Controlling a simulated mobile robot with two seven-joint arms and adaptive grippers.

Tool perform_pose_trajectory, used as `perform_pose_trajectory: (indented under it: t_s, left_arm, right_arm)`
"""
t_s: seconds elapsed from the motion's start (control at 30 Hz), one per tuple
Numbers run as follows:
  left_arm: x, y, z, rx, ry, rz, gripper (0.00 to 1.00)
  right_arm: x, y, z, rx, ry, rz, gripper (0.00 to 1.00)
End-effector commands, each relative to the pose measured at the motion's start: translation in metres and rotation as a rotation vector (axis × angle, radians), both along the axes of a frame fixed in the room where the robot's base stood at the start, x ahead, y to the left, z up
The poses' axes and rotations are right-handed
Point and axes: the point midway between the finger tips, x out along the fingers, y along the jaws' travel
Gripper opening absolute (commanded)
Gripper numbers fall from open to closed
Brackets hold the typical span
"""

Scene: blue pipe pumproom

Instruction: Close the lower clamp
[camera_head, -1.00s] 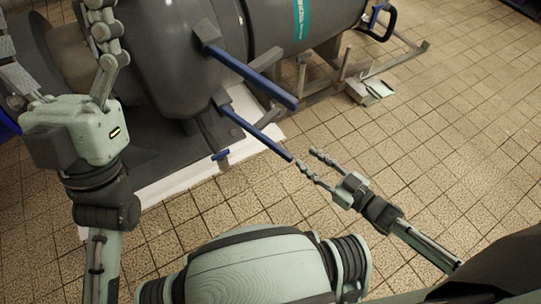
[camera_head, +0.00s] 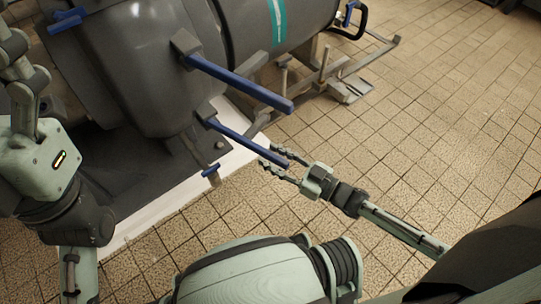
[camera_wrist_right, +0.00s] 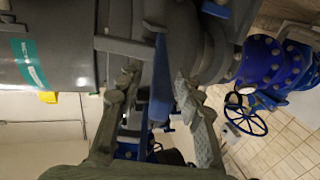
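The lower clamp's blue handle (camera_head: 245,142) slopes down and to the right from its grey mount on the pump housing. My right gripper (camera_head: 272,160) is open at the handle's free end, with one finger on each side. In the right wrist view, the blue bar (camera_wrist_right: 161,85) runs between the two spread fingers of the right gripper (camera_wrist_right: 158,95). I cannot tell whether either finger touches it. My left gripper (camera_head: 22,75) is at the far left edge, partly cut off, its visible finger pointing up, away from the handle.
A second blue handle (camera_head: 240,84) runs above the lower one, close to the right gripper. The grey pump housing (camera_head: 150,70) fills the upper left. A blue valve with a handwheel (camera_wrist_right: 246,117) shows in the right wrist view. The tiled floor (camera_head: 440,120) is clear at right.

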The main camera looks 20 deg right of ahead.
Motion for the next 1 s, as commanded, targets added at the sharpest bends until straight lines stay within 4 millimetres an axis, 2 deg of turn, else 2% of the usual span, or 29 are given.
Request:
perform_pose_trajectory:
  t_s: [0.13,0.37,0.67,1.0]
  left_arm:
    - [0.0003,-0.0003,0.0004,0.004,-0.005,0.0,0.82]
    - [0.0003,-0.0004,0.0011,0.004,-0.007,0.0,0.82]
    - [0.0003,-0.0004,0.0011,0.004,-0.007,0.0,0.82]
    - [0.0004,-0.0004,0.001,0.003,-0.006,0.0,0.82]
  right_arm:
    - [0.0068,0.0052,-0.0004,0.0,0.001,0.0,0.36]
    - [0.0076,0.0058,-0.0001,0.0,0.001,0.0,0.36]
    - [0.0074,0.0056,0.0,0.0,0.001,0.0,0.01]
    - [0.0074,0.0055,0.0001,0.0,0.001,0.0,0.0]
